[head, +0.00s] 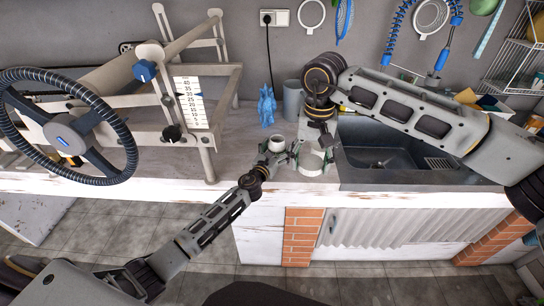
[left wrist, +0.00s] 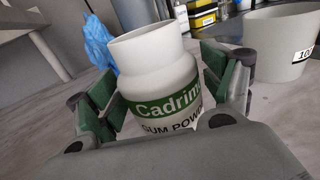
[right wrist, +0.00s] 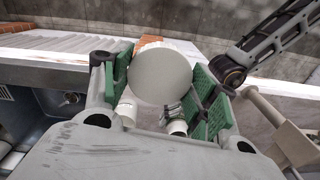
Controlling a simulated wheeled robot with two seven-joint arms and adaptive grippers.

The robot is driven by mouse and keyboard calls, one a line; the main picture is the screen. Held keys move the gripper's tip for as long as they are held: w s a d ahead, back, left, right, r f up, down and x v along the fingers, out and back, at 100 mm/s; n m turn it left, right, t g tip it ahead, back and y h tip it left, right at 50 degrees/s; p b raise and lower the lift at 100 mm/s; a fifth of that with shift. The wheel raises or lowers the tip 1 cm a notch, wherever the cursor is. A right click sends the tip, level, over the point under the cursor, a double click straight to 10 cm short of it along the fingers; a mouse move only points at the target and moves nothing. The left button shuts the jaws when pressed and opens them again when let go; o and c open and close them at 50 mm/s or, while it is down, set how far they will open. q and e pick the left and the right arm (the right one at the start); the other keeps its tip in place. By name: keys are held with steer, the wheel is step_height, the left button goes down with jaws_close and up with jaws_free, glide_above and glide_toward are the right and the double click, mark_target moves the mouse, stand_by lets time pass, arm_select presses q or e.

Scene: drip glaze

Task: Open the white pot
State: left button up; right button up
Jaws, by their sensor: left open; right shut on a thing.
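The white pot (left wrist: 155,70), with a green label, stands upright between the spread fingers of my left gripper (left wrist: 150,105). Its wide neck shows no lid in the left wrist view. The pot (head: 277,144) is on the counter in the head view, with my left gripper (head: 274,158) at its front. My right gripper (right wrist: 160,85) is shut on a round white lid (right wrist: 160,72), seen face on between its green pads. In the head view my right gripper (head: 322,148) is right of the pot, above the counter near the sink. The lid hides part of what lies below it.
A pale cup (left wrist: 280,45) marked with a number stands right of the pot. A blue crumpled thing (head: 267,106) and a grey cylinder (head: 293,101) stand behind. The sink (head: 400,160) is at right, and a metal frame machine (head: 215,110) with a wheel at left.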

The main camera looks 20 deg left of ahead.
arm_select(q)
steer(key=shift+r, duration=0.15)
steer(key=shift+s+a, duration=0.2)
steer(key=shift+s, duration=1.8)
steer(key=shift+s+a, duration=0.25)
steer(key=shift+s, duration=1.75)
steer(key=shift+s+a, duration=0.2)
steer(key=shift+s, duration=1.8)
